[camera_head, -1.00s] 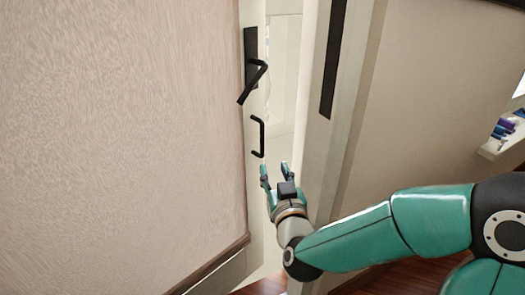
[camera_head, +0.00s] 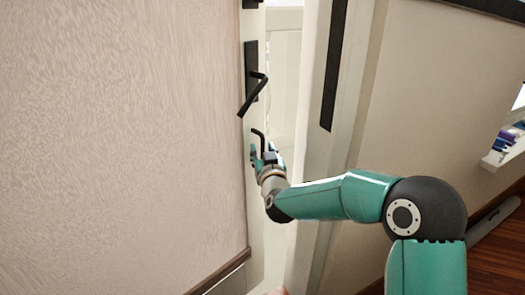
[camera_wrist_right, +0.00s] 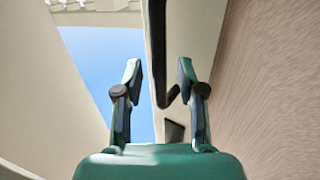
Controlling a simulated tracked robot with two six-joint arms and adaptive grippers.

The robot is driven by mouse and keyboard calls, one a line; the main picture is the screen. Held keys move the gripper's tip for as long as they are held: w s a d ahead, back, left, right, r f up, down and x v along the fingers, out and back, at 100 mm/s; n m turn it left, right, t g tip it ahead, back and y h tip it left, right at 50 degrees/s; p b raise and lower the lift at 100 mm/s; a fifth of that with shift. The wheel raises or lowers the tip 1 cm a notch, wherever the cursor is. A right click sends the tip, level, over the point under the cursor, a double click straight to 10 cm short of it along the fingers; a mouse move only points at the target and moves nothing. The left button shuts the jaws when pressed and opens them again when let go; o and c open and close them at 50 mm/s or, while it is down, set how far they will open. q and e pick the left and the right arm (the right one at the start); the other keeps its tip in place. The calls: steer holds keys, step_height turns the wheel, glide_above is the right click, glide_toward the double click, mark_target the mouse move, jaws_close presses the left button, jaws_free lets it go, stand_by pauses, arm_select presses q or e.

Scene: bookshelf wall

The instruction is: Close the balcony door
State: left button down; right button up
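The balcony door (camera_head: 257,210) stands ajar, with a narrow gap to the white frame (camera_head: 345,140) on its right. Its black lever handle (camera_head: 252,75) is near the top middle of the head view. Just below is a small black pull handle (camera_head: 262,139), partly hidden by my right gripper (camera_head: 264,153). In the right wrist view the fingers (camera_wrist_right: 159,75) are spread. The black pull handle (camera_wrist_right: 157,45) runs between their tips, with no clear contact. My left gripper is not in view.
A large pale textured panel (camera_head: 120,140) fills the left side. A beige wall (camera_head: 420,110) stands right of the frame. A small ledge with purple and blue items (camera_head: 506,138) is at the far right. Reddish wood floor (camera_head: 495,250) shows at the lower right.

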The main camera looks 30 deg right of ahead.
steer(key=shift+w+d, duration=0.15)
steer(key=shift+w, duration=0.3)
jaws_close()
